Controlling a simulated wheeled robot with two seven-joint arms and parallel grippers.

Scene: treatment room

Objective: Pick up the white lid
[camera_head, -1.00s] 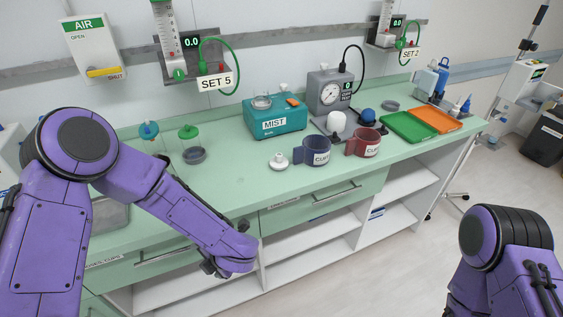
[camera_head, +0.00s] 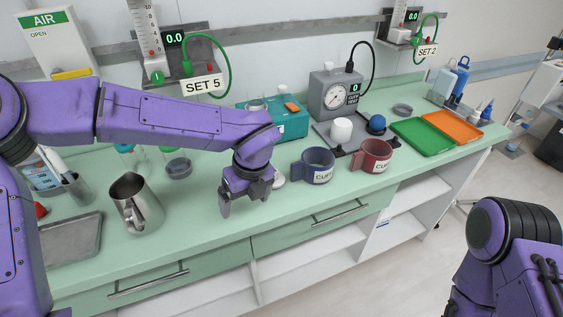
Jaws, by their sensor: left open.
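The white lid (camera_head: 280,180) lies on the green counter, left of the blue cup (camera_head: 314,166). Only its right part shows; my left gripper hides the rest. My left gripper (camera_head: 243,206) is open and points down over the counter, just left of the lid and in front of it in the picture. Its fingers are apart with nothing seen between them. I cannot tell how high the fingertips are above the counter. My right arm shows at the lower right, but its gripper is out of the picture.
A red cup (camera_head: 372,156) stands right of the blue one. Behind are the teal MIST box (camera_head: 291,124) and a grey gauge unit (camera_head: 335,92). A metal jug (camera_head: 136,204) and metal tray (camera_head: 72,240) are on the left. The counter before the gripper is clear.

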